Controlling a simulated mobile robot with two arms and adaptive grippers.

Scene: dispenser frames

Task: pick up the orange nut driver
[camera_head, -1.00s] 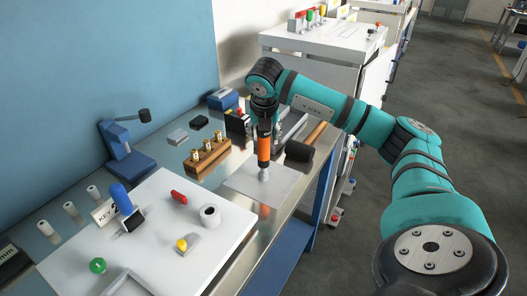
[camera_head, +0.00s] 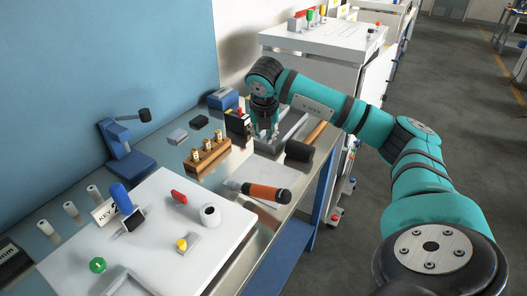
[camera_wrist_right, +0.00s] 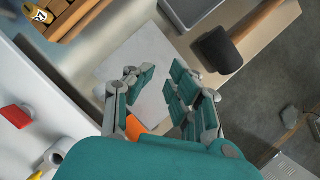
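The orange nut driver (camera_head: 268,192) lies on its side on the bench, beside the right edge of the white board. Its shaft end points left and its dark handle end points right. In the wrist view only a small orange part of it (camera_wrist_right: 135,127) shows; my fingers and wrist hide the rest. My right gripper (camera_head: 265,132) is above the bench, behind the nut driver and apart from it. In the wrist view its fingers (camera_wrist_right: 155,78) are spread with nothing between them. My left gripper is not in view.
A black-headed mallet (camera_head: 299,151) lies right of the gripper. A wooden block with brass pieces (camera_head: 208,160) stands to the left. The white board (camera_head: 150,235) holds several small parts. A blue press (camera_head: 128,155) stands at the back left.

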